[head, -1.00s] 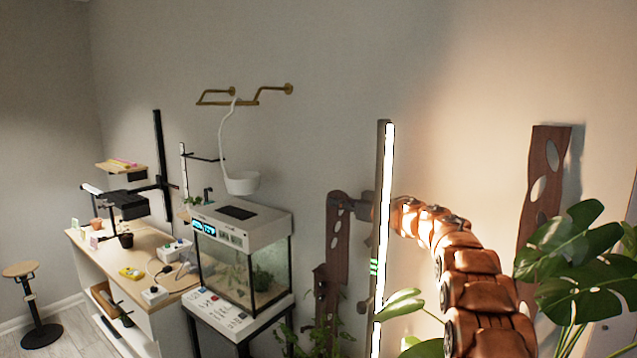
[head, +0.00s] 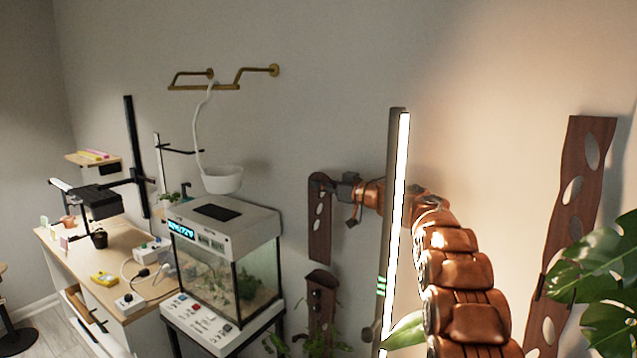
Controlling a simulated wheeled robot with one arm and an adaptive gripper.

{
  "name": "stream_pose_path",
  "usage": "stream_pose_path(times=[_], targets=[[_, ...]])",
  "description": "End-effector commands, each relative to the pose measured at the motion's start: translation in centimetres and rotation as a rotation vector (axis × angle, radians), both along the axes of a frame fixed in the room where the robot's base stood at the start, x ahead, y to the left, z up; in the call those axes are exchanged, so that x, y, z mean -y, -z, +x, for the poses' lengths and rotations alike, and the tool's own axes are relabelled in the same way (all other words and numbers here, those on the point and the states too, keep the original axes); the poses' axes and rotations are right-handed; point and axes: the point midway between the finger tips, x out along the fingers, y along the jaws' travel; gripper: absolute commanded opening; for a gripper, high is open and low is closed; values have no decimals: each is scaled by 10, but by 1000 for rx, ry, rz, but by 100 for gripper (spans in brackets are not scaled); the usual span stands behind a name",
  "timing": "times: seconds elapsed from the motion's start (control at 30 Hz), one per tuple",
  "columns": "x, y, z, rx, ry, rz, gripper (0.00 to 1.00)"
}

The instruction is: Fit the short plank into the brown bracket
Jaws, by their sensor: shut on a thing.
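The short plank (head: 320,228) is dark reddish-brown wood with oval holes and a rounded top. It hangs upright near the wall, to the right of the glass tank. My gripper (head: 342,190) is shut on its upper right edge; the fingertips are small and partly dark. Below the plank is another brown upright piece (head: 320,283) with dark knobs on its face. The plank's lower end appears just above this piece's top, with a thin gap in the picture. I cannot tell the depth between them, or which part is the brown bracket.
A tall lit lamp bar (head: 398,200) stands in front of my arm. The glass tank (head: 240,275) is left of the plank, with a white hanging pot (head: 222,180) above it. A long holed plank (head: 577,200) and large leaves (head: 600,265) are at right.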

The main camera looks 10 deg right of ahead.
Motion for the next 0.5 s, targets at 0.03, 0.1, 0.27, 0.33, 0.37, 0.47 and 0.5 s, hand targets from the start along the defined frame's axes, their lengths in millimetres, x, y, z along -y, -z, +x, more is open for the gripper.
stream_pose_path(times=[0.03,0.1,0.27,0.33,0.37,0.47,0.5], targets=[[2,1,0,-1,2,1,0],[4,4,0,-1,4,1,0],[5,11,0,0,5,1,0],[4,14,0,-1,5,2,0],[4,16,0,-1,5,2,0],[4,21,0,-1,4,3,0],[4,23,0,-2,4,4,0]])
